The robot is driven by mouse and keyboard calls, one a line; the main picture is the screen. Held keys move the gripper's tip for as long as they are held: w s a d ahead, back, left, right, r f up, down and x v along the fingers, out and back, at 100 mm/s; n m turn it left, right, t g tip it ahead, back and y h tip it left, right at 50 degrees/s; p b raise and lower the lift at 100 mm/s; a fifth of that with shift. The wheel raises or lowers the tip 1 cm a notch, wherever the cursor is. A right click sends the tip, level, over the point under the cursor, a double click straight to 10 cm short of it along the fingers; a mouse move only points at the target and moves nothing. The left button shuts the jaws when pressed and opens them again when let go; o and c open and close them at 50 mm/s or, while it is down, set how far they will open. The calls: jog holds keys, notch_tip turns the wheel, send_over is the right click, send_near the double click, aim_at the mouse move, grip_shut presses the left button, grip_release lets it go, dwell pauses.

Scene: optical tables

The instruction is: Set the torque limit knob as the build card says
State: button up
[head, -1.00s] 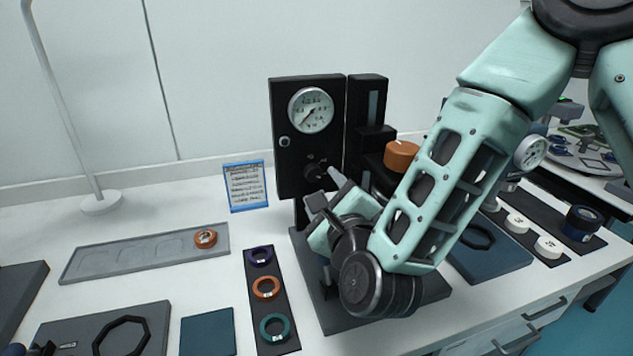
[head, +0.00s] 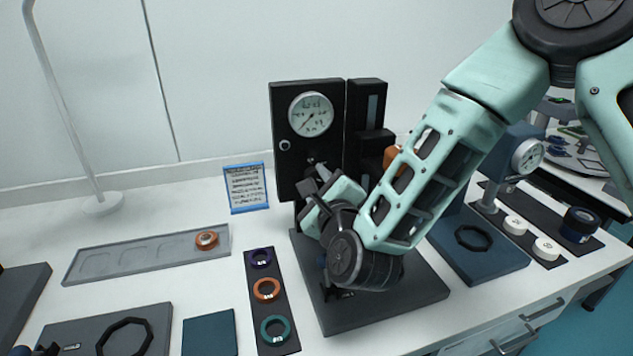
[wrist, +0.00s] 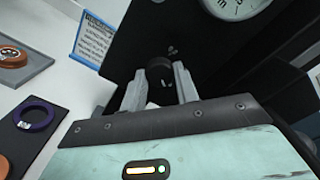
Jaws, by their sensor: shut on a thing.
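The black torque limit knob (wrist: 159,76) sits on the front of the dark upright panel (head: 292,155), below a round white dial gauge (head: 311,114). In the wrist view my gripper (wrist: 158,90) has one finger on each side of the knob and is shut on it. In the head view my gripper (head: 318,180) is at the panel's lower front, and my wrist hides most of the knob. The build card (head: 246,187), white with a blue border, stands left of the panel. Its print is too small to read. It also shows in the wrist view (wrist: 93,42).
A grey tray (head: 110,262) with an orange ring lies at the left. A dark strip (head: 284,338) holds purple, orange and teal rings in front. A blue stand with a gauge (head: 528,155) and white rolls stand right of my arm. Clear table lies around the card.

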jog(key=shift+f+n+b, duration=0.1)
jog(key=shift+n+b, duration=0.2)
jog(key=shift+b, duration=0.05)
jog(key=n+b, duration=0.3)
jog(key=n, duration=0.1)
jog(key=shift+n+b, duration=0.3)
jog(key=shift+b, duration=0.05)
jog(key=shift+n+b, duration=2.05)
jog(key=shift+n, duration=1.15)
jog(key=o, duration=1)
jog(key=shift+s, duration=0.1)
